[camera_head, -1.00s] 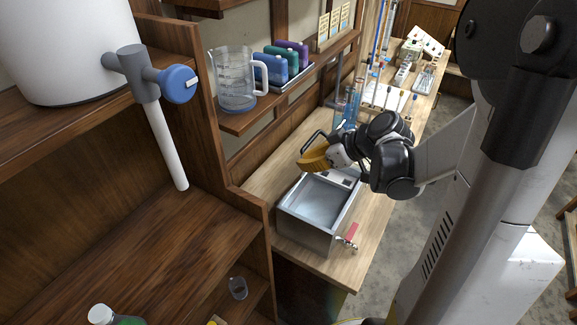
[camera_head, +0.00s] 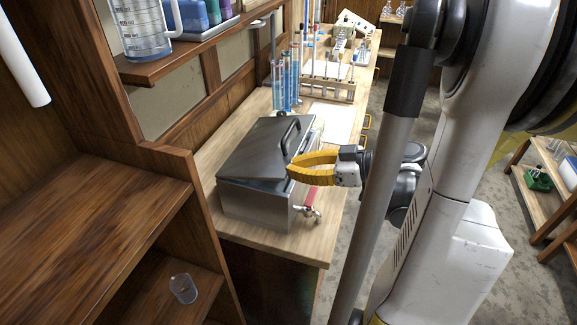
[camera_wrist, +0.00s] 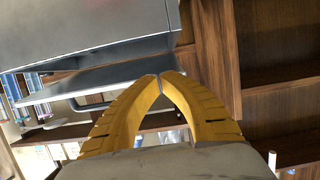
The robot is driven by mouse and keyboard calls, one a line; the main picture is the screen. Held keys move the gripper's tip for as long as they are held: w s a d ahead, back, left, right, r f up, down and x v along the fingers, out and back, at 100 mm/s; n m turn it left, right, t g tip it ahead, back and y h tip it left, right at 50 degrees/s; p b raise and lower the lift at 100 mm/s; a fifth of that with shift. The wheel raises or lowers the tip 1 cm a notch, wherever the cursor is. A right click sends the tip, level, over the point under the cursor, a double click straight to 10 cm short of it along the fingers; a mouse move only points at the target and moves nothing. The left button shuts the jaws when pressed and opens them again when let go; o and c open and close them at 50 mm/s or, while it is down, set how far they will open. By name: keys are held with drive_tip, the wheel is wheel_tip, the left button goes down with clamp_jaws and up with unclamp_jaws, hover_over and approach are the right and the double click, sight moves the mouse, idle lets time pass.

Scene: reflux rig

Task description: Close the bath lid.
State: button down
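The bath (camera_head: 255,205) is a grey metal box on the wooden bench in the head view. Its dark grey lid (camera_head: 252,150) lies over the top, slightly tilted, with a black handle (camera_head: 290,135) on its right side. In the wrist view a narrow wedge-shaped gap shows between the bath (camera_wrist: 80,25) and the lid (camera_wrist: 110,75), so the lid looks not quite flat. My gripper (camera_head: 290,172) has yellow fingers and is at the lid's right edge, below the handle. In the wrist view its fingertips (camera_wrist: 160,77) meet with nothing between them. Whether they touch the lid is unclear.
A tap with a red handle (camera_head: 311,195) sticks out at the bath's front right. Blue glass cylinders (camera_head: 286,82) and a tube rack (camera_head: 328,80) stand behind the bath. A wooden shelf unit (camera_head: 165,165) is close on the left.

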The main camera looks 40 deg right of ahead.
drive_tip(key=shift+s+d+f+b, duration=0.15)
drive_tip(key=shift+f+b, duration=0.55)
drive_tip(key=shift+f, duration=0.35)
drive_tip(key=shift+s+d+f+b, duration=0.1)
drive_tip(key=shift+s+f+b, duration=0.05)
drive_tip(key=shift+f+b, duration=0.7)
drive_tip(key=shift+f, duration=0.25)
